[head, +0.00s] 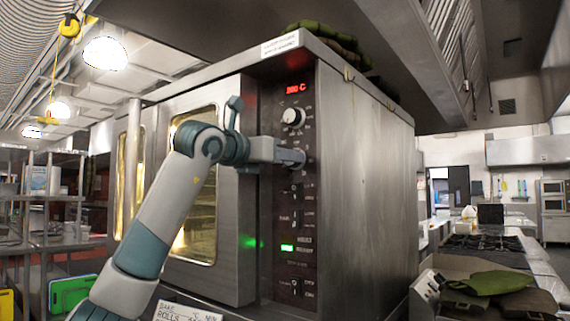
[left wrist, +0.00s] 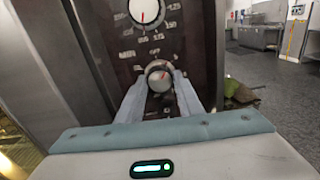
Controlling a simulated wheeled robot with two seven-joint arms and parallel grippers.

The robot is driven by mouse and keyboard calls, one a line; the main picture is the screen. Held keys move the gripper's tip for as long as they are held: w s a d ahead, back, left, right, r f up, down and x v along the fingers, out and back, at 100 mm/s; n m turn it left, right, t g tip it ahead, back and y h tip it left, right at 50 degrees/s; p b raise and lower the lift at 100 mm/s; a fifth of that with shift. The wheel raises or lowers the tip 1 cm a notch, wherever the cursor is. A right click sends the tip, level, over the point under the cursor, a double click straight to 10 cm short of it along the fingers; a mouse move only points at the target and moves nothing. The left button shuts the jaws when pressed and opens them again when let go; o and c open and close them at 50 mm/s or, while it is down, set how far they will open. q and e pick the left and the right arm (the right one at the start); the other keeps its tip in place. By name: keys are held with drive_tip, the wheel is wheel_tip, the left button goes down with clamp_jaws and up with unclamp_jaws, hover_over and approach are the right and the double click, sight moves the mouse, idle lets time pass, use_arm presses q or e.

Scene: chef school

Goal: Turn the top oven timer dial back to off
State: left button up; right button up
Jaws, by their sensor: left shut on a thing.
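The timer dial (left wrist: 159,77) is a round silver knob with a small red mark near its top, on the oven's dark control panel (left wrist: 110,38). Minute-like markings ring it in the left wrist view. My left gripper (left wrist: 160,84) is shut on this dial, one finger on each side. In the head view my left gripper (head: 292,155) reaches the panel from the left and hides most of the dial. A second, larger white dial (head: 293,117) sits above it and also shows in the left wrist view (left wrist: 146,10). My right gripper is not in view.
The steel oven (head: 365,170) has a red lit display (head: 296,88) above the dials and switches with a green light (head: 287,247) below. Its glass door (head: 195,185) is left of the panel. A counter with green and brown cloths (head: 495,283) stands to the right.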

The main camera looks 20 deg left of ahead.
use_arm(q)
drive_tip(key=n, duration=0.1)
drive_tip(key=n+b, duration=0.1)
drive_tip(key=n, duration=0.1)
drive_tip(key=shift+f+n, duration=0.25)
drive_tip(key=shift+n, duration=0.15)
drive_tip(key=shift+r+n+b, duration=0.1)
drive_tip(key=shift+n+b, duration=0.65)
drive_tip(key=shift+n, duration=1.05)
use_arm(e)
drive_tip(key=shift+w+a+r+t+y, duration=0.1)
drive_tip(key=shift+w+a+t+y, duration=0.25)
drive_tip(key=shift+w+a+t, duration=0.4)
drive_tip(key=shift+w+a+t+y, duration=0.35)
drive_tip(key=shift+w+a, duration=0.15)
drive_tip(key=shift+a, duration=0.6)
use_arm(q)
drive_tip(key=o, duration=1.1)
drive_tip(key=shift+c, duration=0.2)
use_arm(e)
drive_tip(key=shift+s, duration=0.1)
use_arm(q)
drive_tip(key=shift+s+r, duration=0.1)
